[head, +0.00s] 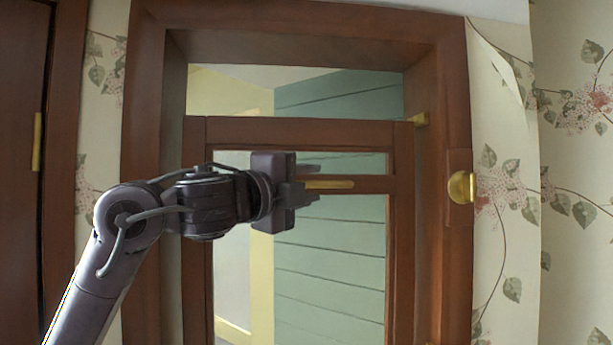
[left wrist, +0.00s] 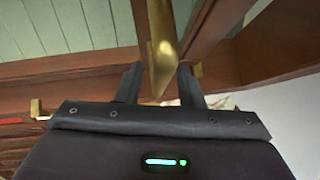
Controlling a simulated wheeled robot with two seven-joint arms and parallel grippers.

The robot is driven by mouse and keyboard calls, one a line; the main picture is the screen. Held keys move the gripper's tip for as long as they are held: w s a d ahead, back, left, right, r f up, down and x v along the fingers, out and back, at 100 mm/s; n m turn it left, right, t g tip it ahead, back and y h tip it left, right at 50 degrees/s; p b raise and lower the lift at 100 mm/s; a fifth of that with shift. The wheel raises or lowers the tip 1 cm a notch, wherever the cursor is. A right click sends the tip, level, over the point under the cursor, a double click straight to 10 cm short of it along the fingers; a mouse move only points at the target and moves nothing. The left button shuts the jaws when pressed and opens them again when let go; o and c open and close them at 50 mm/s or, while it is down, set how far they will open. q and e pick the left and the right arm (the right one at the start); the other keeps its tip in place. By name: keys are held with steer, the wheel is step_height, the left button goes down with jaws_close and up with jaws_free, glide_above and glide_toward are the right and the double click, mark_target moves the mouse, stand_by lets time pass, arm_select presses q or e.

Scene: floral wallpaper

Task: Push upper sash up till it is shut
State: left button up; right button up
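The upper sash is a brown wooden frame whose top rail (head: 290,131) sits below the head of the window frame, with an open gap above it. A brass handle (head: 335,184) is on a brown crossbar lower down. My left gripper (head: 306,184) is at the handle's left end, its fingers apart above and below the handle's line. In the left wrist view the handle (left wrist: 160,45) reaches between the two fingers (left wrist: 160,85), with narrow gaps beside it. I cannot tell whether either finger touches it. My right gripper is not in view.
The brown window casing (head: 455,100) surrounds the opening. A round brass knob (head: 461,187) is on the right casing, and a small brass piece (head: 419,119) is by the sash's upper right corner. A dark door (head: 20,170) is at far left. Floral wallpaper lies right.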

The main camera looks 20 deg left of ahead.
arm_select(q)
jaws_close()
stand_by(0.3)
step_height(320, 180, up, 13)
steer(key=shift+s, duration=0.2)
steer(key=shift+c, duration=2.2)
jaws_free()
steer(key=shift+a, duration=0.15)
steer(key=o, duration=0.4)
steer(key=shift+w+f, duration=0.15)
steer(key=shift+w, duration=0.1)
steer(key=shift+o, duration=0.2)
steer(key=shift+s+f, duration=0.1)
